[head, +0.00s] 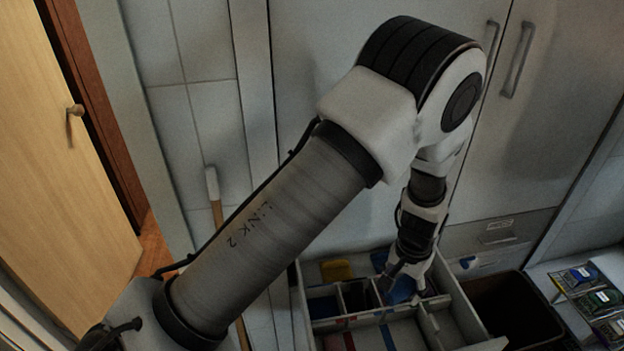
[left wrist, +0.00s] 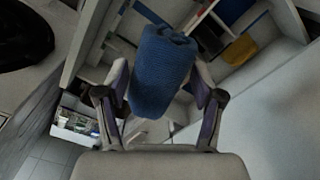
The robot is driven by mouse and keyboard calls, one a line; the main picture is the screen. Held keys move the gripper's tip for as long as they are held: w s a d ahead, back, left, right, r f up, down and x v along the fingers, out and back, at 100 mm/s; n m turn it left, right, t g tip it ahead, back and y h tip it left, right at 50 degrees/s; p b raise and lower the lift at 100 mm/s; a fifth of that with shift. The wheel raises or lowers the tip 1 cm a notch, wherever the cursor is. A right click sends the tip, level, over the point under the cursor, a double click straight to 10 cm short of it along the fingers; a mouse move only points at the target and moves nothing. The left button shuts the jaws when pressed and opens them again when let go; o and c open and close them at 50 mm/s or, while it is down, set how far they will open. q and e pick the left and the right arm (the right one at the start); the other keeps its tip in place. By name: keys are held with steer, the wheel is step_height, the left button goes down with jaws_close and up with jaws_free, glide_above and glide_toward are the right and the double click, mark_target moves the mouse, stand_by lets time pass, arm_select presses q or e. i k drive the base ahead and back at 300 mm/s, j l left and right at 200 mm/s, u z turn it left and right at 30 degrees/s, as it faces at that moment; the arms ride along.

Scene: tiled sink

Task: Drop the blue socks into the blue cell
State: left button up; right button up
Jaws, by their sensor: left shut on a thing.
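The blue socks (left wrist: 162,72) are a rolled, knitted bundle between the two fingers of my left gripper (head: 403,277). The gripper is shut on them, with one finger on each side in the left wrist view. In the head view the socks (head: 402,291) show as a blue patch below the gripper, over the divided white box (head: 456,299). A blue-lined cell (left wrist: 235,10) shows beyond the socks in the left wrist view. Blue also shows at the box's back (head: 380,259). I cannot tell exactly which cell lies under the socks. My right gripper is not in view.
A yellow item (head: 337,270) lies in a back cell of the box. Thin dividers separate the cells. A dark open bin (head: 515,305) stands right of the box, and a white surface with several packets (head: 596,299) lies further right. Cabinet doors (head: 560,110) stand behind.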

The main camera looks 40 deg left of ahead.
mark_target(320, 311)
steer(key=k+l+u, duration=0.2)
steer(key=u, duration=0.25)
steer(key=k+l+u, duration=0.25)
steer(key=u, duration=0.2)
steer(key=i+l, duration=0.2)
steer(key=i, duration=0.25)
steer(key=i+l, duration=0.2)
steer(key=i, duration=0.25)
steer(key=u, duration=0.05)
